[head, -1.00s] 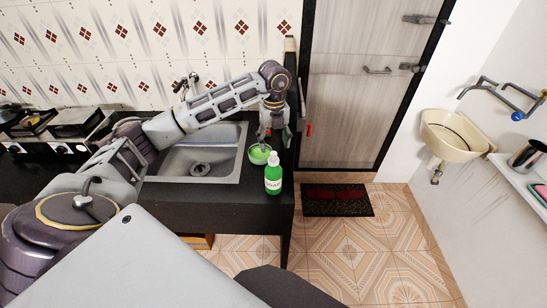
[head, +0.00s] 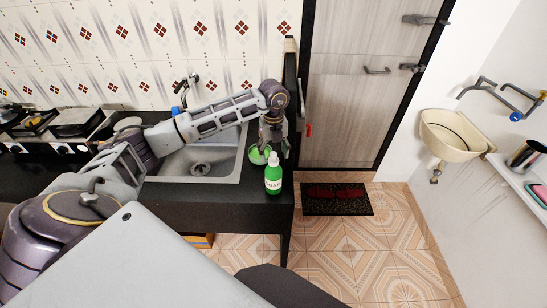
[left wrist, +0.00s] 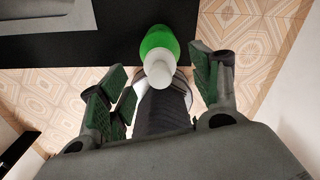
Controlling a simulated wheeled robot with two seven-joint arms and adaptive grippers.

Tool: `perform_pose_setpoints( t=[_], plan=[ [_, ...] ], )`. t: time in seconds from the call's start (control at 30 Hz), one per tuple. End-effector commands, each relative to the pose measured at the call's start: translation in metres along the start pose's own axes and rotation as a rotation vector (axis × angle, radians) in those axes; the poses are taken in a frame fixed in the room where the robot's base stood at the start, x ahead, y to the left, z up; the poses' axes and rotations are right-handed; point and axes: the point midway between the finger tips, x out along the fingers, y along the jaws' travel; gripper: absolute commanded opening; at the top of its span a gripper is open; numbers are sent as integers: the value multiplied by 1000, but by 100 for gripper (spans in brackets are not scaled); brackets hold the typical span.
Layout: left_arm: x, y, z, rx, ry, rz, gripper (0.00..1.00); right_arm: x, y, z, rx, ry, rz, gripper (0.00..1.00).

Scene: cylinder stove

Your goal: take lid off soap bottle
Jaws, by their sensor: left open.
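The soap bottle (head: 273,181) is green with a white label and stands upright near the front right corner of the dark counter. Its white lid (head: 273,159) is on top. My left gripper (head: 272,150) is just behind and above the lid, pointing down. In the left wrist view the lid (left wrist: 160,73) and green bottle (left wrist: 158,42) show between the spread, green-padded fingers of my left gripper (left wrist: 162,82). The gripper is open and empty. I cannot tell whether a finger touches the lid. My right gripper is not in view.
A green bowl (head: 256,156) sits left of the bottle, partly behind the gripper. The sink (head: 203,168) is further left, and a stove (head: 55,130) stands at the far left. The counter's right edge is close to the bottle. Open floor (head: 350,250) lies to the right.

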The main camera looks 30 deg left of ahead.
Motion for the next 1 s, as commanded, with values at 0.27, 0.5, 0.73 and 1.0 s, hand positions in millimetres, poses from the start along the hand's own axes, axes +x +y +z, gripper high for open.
perform_pose_setpoints(
  t=[0.27,0.5,0.73,1.0],
  plan=[
    [25,1,0,0,1,0,64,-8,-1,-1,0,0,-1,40],
    [28,1,0,0,0,0,64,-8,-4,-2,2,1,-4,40],
    [28,1,0,0,0,0,64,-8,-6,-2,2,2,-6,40],
    [28,1,0,0,0,0,35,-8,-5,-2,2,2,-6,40]
  ],
)
